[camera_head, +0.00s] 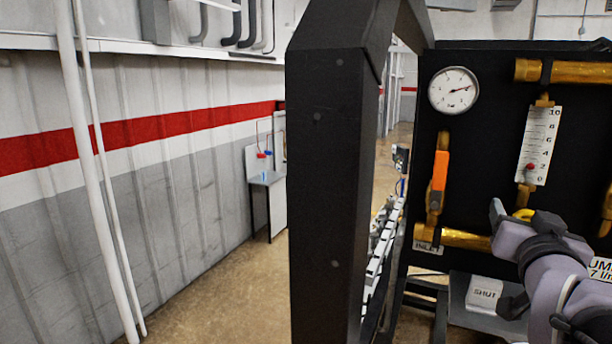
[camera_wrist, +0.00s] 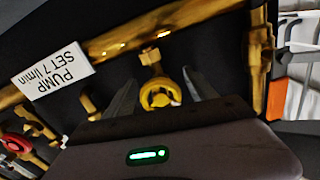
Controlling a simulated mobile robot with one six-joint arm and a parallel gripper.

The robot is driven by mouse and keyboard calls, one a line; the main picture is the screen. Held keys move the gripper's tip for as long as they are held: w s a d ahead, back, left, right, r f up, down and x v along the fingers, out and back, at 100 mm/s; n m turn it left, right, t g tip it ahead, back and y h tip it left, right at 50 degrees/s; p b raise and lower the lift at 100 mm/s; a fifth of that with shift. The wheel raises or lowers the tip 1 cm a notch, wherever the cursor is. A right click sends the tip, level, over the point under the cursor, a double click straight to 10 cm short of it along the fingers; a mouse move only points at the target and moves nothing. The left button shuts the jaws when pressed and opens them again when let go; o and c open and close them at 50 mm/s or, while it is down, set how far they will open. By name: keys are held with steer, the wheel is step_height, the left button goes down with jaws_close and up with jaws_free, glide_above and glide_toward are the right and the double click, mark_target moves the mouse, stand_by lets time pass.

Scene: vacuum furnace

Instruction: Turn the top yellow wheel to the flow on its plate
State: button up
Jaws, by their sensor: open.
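The yellow wheel (camera_wrist: 160,97) sits on a short brass stem below a brass pipe. In the wrist view it lies between my two open fingers, and I cannot tell whether they touch it. In the head view the wheel (camera_head: 524,213) is mostly hidden by my gripper (camera_head: 521,217). The plate (camera_wrist: 52,77) reads "PUMP SET 7 l/min". In the head view it is partly cut off (camera_head: 601,268). A white flow scale (camera_head: 540,145) runs from 0 to 10, with a red marker low, near 2.
A round gauge (camera_head: 454,90) and an orange-handled valve (camera_head: 439,183) are on the black panel. A red wheel (camera_wrist: 17,146) shows in the wrist view. A white "SHUT" sign (camera_head: 485,293) is below. A black post (camera_head: 332,180) stands left of the panel.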

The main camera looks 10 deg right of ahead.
steer(key=shift+w+d, duration=0.15)
steer(key=shift+w, duration=0.15)
steer(key=shift+s+a+r, duration=0.1)
steer(key=shift+s+a, duration=0.2)
steer(key=shift+s, duration=0.2)
steer(key=shift+w, duration=0.1)
steer(key=c, duration=1.4)
steer(key=shift+b, duration=0.3)
